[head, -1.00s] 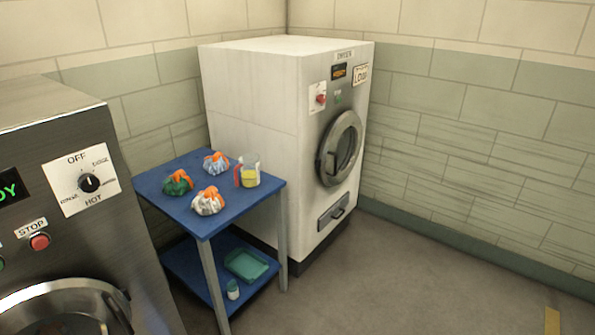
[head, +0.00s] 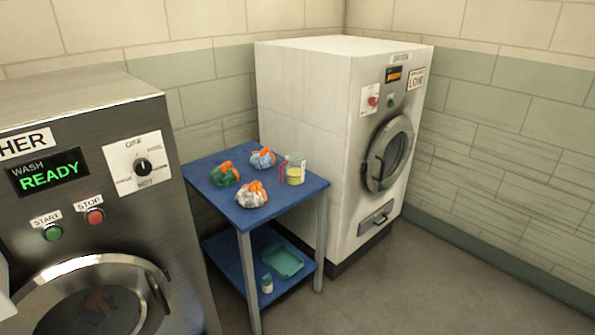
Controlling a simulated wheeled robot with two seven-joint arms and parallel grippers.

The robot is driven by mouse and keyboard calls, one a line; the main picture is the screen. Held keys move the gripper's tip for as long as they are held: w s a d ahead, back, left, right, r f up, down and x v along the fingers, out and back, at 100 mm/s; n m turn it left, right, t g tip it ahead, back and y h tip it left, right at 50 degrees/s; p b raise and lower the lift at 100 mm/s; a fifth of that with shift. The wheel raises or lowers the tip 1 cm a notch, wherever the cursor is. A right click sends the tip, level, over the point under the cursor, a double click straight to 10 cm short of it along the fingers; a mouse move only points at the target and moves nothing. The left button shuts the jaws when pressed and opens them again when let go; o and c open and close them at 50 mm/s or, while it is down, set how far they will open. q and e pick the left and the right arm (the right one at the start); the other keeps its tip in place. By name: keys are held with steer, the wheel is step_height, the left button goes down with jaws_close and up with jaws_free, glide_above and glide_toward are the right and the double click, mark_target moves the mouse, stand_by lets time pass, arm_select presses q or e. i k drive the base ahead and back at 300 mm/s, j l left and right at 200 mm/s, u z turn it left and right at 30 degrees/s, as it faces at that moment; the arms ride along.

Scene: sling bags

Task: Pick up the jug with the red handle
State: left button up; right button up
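The jug (head: 294,170) is a clear cup with yellow contents and a red handle on its left side. It stands upright near the back right of the blue table's top (head: 287,201). Three tied sling bags share the top: a green one (head: 225,174), a blue-white one (head: 263,158) and a white one (head: 251,194), each with orange on it.
A steel washer (head: 95,170) reading "READY" stands at the left of the table. A white machine (head: 305,100) with a round door stands behind and right. The lower shelf holds a teal tray (head: 284,262) and a small bottle (head: 267,284). Floor (head: 430,285) at the right is clear.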

mark_target(295, 162)
steer(key=i+l, duration=0.35)
steer(key=i+l+u, duration=0.15)
steer(key=i+l, duration=0.2)
steer(key=l, duration=0.15)
steer(key=i+l, duration=0.35)
steer(key=l+u, duration=0.05)
steer(key=l, duration=0.05)
